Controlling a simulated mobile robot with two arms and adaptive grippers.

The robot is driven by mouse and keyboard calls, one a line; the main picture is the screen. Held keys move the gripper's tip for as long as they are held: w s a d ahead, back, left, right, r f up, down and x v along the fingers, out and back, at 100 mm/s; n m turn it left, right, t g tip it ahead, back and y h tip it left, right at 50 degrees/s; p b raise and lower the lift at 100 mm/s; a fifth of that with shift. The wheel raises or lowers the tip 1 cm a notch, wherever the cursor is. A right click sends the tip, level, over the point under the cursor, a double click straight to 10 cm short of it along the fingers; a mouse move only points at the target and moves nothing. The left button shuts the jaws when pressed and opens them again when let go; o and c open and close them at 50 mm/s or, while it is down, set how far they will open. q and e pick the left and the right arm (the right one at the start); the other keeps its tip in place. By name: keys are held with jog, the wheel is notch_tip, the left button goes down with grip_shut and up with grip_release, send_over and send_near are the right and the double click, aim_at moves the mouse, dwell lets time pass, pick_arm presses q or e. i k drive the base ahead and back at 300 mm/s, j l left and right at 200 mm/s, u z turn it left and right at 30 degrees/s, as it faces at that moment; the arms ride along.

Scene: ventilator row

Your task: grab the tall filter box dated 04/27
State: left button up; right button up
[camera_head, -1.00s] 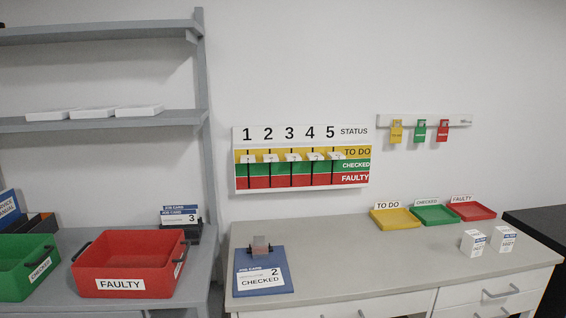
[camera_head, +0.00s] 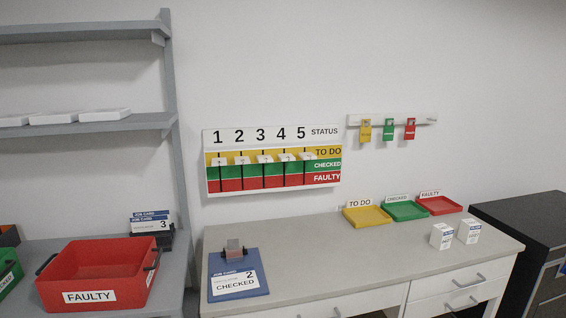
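Two small white filter boxes with blue print stand upright on the right part of the grey counter. The left filter box (camera_head: 442,236) is nearer the front. The right filter box (camera_head: 468,231) is just behind it to the right and looks of similar height. The dates on both are too small to read, so I cannot tell which is dated 04/27. Neither of my grippers is in view.
Yellow (camera_head: 367,216), green (camera_head: 405,210) and red (camera_head: 439,205) trays line the back of the counter (camera_head: 330,265). A clipboard (camera_head: 238,276) lies at its left end. A red FAULTY bin (camera_head: 98,275) stands farther left. A dark cabinet (camera_head: 530,230) stands at right.

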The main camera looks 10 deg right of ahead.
aim_at(441, 235)
jog(key=z, duration=1.45)
jog(key=i+l+u, duration=0.1)
jog(key=u, duration=0.25)
jog(key=i+l+u, duration=0.2)
jog(key=u, duration=0.15)
jog(key=i+l+u, duration=0.15)
jog(key=u, duration=0.2)
